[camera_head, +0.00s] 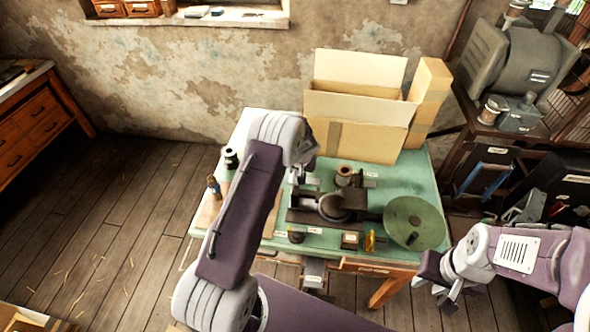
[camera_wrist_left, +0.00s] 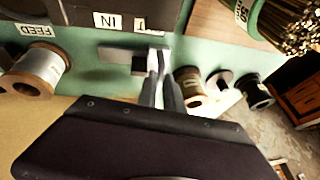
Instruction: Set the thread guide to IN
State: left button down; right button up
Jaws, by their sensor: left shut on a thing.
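The thread guide (camera_wrist_left: 138,62) shows in the left wrist view as a small dark and grey piece on a pale metal strip at the dark machine's edge. An IN label (camera_wrist_left: 107,21) is above the strip. A second label (camera_wrist_left: 150,22) to its right is partly hidden and unreadable. My left gripper (camera_wrist_left: 158,72) is shut on the guide, right of the IN label. In the head view my left gripper (camera_head: 308,184) is at the left end of the machine (camera_head: 335,206), and the guide is hard to make out. My right gripper (camera_head: 442,288) is in front of the table's right corner, away from the guide; its opening is unclear.
A green disc (camera_head: 414,222) is on the table's right side. An open cardboard box (camera_head: 355,140) stands behind the machine. Spools stand nearby, including one by the FEED label (camera_wrist_left: 38,72) and a brown one (camera_wrist_left: 190,92). Bare floor lies left of the table.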

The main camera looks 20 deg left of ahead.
pick_arm(q)
jog(key=d+b, duration=0.1)
jog(key=d, duration=0.1)
jog(key=w+d+b, duration=0.1)
jog(key=d, duration=0.2)
jog(key=w+d+b, duration=0.1)
jog(key=d+b, duration=0.1)
jog(key=d, duration=0.1)
jog(key=shift+w, duration=0.1)
jog(key=shift+d, duration=0.1)
jog(key=c, duration=1.6)
grip_release()
jog(key=shift+c, duration=0.2)
jog(key=shift+o, duration=0.7)
jog(key=shift+d, duration=0.15)
